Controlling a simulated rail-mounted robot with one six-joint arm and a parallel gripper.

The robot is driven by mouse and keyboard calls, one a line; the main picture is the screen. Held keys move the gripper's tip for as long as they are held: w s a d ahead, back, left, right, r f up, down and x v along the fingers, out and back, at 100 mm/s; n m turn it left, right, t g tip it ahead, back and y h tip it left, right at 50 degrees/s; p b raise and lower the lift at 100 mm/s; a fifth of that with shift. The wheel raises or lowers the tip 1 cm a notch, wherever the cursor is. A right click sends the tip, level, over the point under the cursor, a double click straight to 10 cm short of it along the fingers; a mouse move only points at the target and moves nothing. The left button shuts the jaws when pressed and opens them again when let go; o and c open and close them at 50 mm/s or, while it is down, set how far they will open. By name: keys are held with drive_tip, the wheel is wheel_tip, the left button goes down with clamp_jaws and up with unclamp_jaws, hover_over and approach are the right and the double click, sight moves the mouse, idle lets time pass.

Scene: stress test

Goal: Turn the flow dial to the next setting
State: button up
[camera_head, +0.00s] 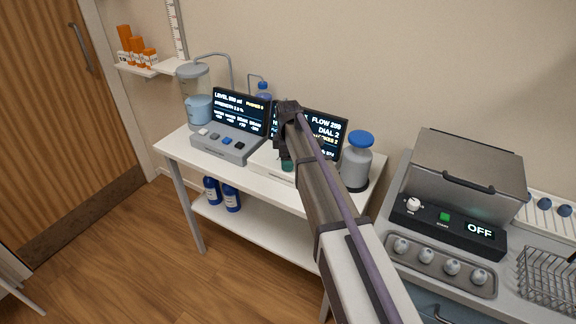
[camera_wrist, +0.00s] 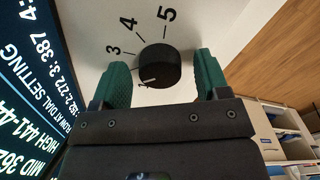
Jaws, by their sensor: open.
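The flow dial (camera_wrist: 158,67) is a round black knob on a white panel in the wrist view. The printed numbers 3, 4 and 5 curve around its upper side, and a light mark shows at its lower left. My gripper (camera_wrist: 161,66) is open, with one green finger on each side of the dial and visible gaps between. In the head view, my gripper (camera_head: 287,164) is over the white dial unit, and my arm hides the dial. The flow screen (camera_head: 322,136) behind reads "FLOW 259" and "DIAL 2"; it also shows in the wrist view (camera_wrist: 35,100).
A grey console (camera_head: 226,145) with a screen stands left on the white table (camera_head: 272,186). A grey bottle with a blue cap (camera_head: 356,165) stands close right of the dial unit. A lidded machine (camera_head: 463,178) reading "OFF" is on the right-hand counter.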

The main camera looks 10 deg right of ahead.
drive_tip(key=shift+r, duration=0.15)
drive_tip(key=shift+c, duration=0.5)
drive_tip(key=c, duration=0.8)
drive_tip(key=shift+m, duration=0.4)
drive_tip(key=m, duration=1.1)
drive_tip(key=shift+m, duration=1.9)
